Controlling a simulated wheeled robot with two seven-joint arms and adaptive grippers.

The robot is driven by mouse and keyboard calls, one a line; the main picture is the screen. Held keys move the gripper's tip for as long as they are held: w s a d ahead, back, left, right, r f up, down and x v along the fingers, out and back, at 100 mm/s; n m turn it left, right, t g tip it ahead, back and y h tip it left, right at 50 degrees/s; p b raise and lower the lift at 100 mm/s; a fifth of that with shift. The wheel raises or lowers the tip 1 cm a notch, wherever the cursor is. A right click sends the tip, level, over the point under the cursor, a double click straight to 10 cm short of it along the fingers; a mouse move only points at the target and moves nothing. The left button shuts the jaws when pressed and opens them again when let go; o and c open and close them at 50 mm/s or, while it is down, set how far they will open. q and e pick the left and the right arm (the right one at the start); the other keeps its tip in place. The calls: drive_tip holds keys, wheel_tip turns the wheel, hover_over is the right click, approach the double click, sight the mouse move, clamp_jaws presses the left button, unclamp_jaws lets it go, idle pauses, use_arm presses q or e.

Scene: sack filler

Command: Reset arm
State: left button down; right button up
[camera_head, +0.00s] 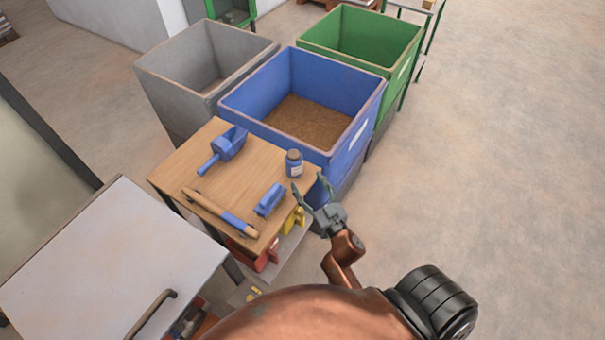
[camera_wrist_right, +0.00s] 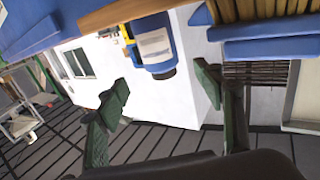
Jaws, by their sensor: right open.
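My right gripper (camera_head: 311,195) is open and empty, just off the right edge of the small wooden table (camera_head: 188,164), near a blue bottle (camera_head: 294,163). In the right wrist view my open right gripper (camera_wrist_right: 165,92) has its two green-grey fingers apart with nothing between them. The blue bottle (camera_wrist_right: 155,45) with a white label shows beyond the fingers, apart from them. My left gripper is not in view.
On the wooden table are a blue scoop (camera_head: 224,148), a blue brush (camera_head: 270,199) and a wooden-and-blue tool (camera_head: 221,213). Behind stand a blue bin (camera_head: 340,144) of brown material, a grey bin (camera_head: 165,92) and a green bin (camera_head: 402,65). The floor (camera_head: 500,180) at right is clear.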

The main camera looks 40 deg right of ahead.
drive_tip(key=shift+s, duration=0.45)
